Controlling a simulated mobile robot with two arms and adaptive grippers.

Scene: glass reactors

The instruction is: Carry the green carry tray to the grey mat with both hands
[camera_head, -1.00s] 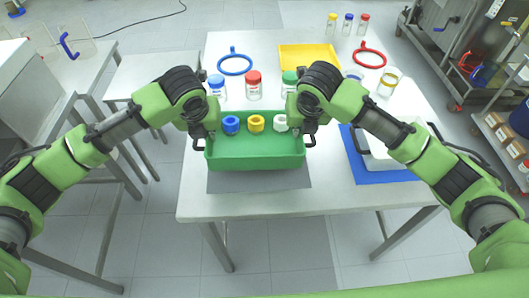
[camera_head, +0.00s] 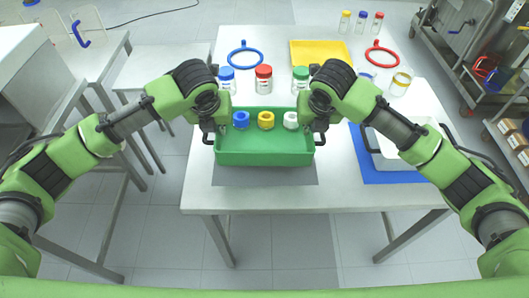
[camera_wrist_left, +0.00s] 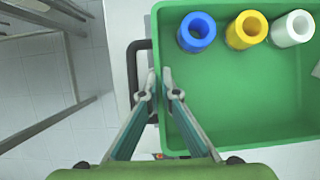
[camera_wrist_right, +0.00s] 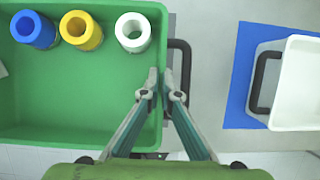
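The green carry tray (camera_head: 265,152) is over the grey mat (camera_head: 265,176), whose front strip shows below the tray. I cannot tell whether the tray touches the mat. Blue (camera_head: 241,119), yellow (camera_head: 266,119) and white (camera_head: 290,120) hollow cylinders stand along the tray's far side. My left gripper (camera_wrist_left: 159,74) is shut on the tray's left side wall, beside the black handle (camera_wrist_left: 134,75). My right gripper (camera_wrist_right: 160,74) is shut on the right side wall, beside its black handle (camera_wrist_right: 186,70). The tray looks level.
Capped bottles, including a red-capped one (camera_head: 263,79), stand just behind the tray. A blue mat (camera_head: 389,174) with a white tray (camera_head: 390,155) lies to the right. A blue ring (camera_head: 244,59), yellow tray (camera_head: 320,54) and red ring (camera_head: 382,55) are farther back.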

